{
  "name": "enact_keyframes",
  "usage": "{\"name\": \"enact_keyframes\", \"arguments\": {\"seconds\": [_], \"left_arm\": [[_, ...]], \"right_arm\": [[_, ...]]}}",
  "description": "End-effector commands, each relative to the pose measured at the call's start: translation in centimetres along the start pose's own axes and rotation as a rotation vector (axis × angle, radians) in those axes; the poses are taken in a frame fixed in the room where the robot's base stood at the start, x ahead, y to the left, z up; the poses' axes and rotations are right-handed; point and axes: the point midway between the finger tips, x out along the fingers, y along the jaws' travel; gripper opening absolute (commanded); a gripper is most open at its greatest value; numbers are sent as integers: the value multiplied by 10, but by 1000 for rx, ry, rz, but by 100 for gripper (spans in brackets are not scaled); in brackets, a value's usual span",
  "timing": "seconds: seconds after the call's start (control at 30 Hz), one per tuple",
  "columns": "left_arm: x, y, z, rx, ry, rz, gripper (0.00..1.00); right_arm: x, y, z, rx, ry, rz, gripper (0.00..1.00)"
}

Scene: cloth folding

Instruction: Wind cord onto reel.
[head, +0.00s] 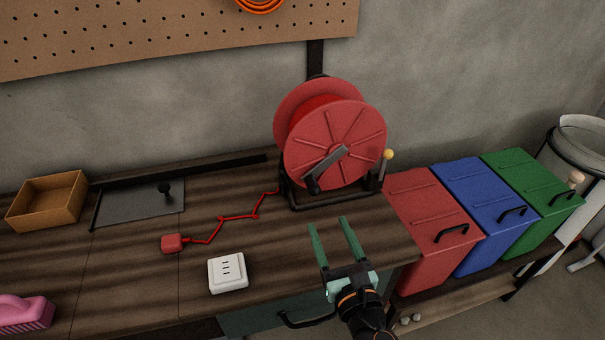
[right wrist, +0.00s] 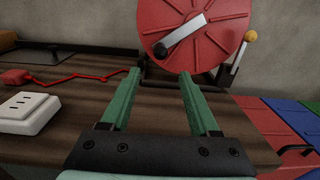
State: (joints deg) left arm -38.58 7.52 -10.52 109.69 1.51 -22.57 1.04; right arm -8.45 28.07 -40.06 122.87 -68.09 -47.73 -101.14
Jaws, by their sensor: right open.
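A red cord reel (head: 335,142) stands upright in a black frame at the back right of the wooden bench. It has a grey crank arm with a black handle (head: 313,185) on its front face. The reel also fills the top of the right wrist view (right wrist: 195,35). A red cord (head: 237,217) runs in a zigzag from the reel's base to a red plug block (head: 172,243) on the bench. My right gripper (head: 332,222) is open and empty, in front of the reel and apart from it. My left gripper is not in view.
A white socket box (head: 228,272) sits near the bench's front edge. A yellow-knobbed lever (head: 387,156) is beside the reel. A cardboard box (head: 47,207) and a grey plate (head: 140,203) are at left. Red (head: 430,230), blue and green bins stand right of the bench.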

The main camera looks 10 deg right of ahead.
Motion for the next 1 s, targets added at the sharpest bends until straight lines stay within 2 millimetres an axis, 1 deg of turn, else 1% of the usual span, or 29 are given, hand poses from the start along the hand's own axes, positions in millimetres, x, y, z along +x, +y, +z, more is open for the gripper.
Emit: {"name": "enact_keyframes", "arguments": {"seconds": [0.03,0.13,0.27,0.37,0.6,0.7,0.83,1.0], "left_arm": [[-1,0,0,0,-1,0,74],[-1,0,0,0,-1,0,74],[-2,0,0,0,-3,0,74],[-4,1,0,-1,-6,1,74],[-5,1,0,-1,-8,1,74],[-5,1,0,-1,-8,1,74],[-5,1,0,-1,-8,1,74],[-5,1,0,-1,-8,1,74]], "right_arm": [[-4,-1,1,-39,1,-1,62],[-4,-1,1,-84,1,-3,62],[8,-2,2,-90,0,-4,62],[25,-2,3,-89,-2,-6,62],[76,-2,2,-87,-1,-5,62],[93,-2,2,-87,-1,-5,62],[109,-2,1,-86,0,-5,62],[118,-2,1,-86,1,-3,62]]}}
